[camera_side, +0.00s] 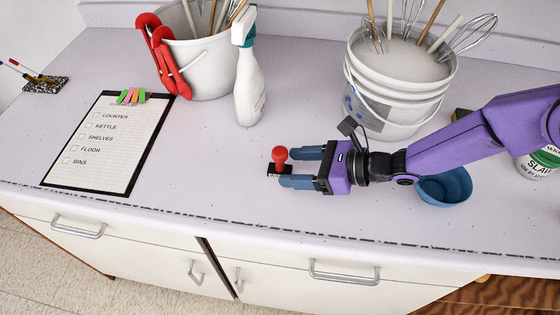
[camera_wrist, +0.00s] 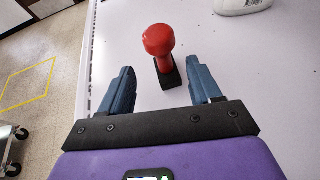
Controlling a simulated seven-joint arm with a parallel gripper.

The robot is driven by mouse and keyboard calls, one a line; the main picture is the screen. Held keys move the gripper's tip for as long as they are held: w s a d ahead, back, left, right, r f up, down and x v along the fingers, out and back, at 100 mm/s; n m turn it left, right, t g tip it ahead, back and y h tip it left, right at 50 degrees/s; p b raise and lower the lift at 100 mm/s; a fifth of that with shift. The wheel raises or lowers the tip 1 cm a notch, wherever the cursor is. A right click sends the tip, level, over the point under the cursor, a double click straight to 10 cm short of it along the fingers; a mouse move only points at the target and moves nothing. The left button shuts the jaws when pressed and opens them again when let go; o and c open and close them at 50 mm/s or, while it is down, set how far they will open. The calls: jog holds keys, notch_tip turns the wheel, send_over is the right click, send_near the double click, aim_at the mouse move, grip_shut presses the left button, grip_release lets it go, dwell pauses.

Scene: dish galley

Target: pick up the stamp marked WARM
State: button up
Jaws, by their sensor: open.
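A stamp with a red knob handle and a black base (camera_side: 279,161) stands upright on the pale counter. Its label is too small to read in the side view. My gripper (camera_side: 291,167) is low over the counter, with its two blue fingers open around the stamp near the fingertips. The wrist view shows the red stamp (camera_wrist: 160,45) a little beyond and between the fingertips of my open gripper (camera_wrist: 162,82). Nothing is held. The word on the stamp is not visible in the wrist view.
A white spray bottle (camera_side: 249,85) stands behind the stamp. A white bucket with whisks (camera_side: 395,105) is at the back right, and a blue bowl (camera_side: 446,188) sits under my arm. A checklist clipboard (camera_side: 103,143) lies left. The counter's front edge (camera_side: 255,232) is close.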

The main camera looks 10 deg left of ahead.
aim_at(284, 166)
jog(key=shift+w+x, duration=0.2)
jog(key=shift+x, duration=1.95)
jog(key=c, duration=1.2)
grip_shut()
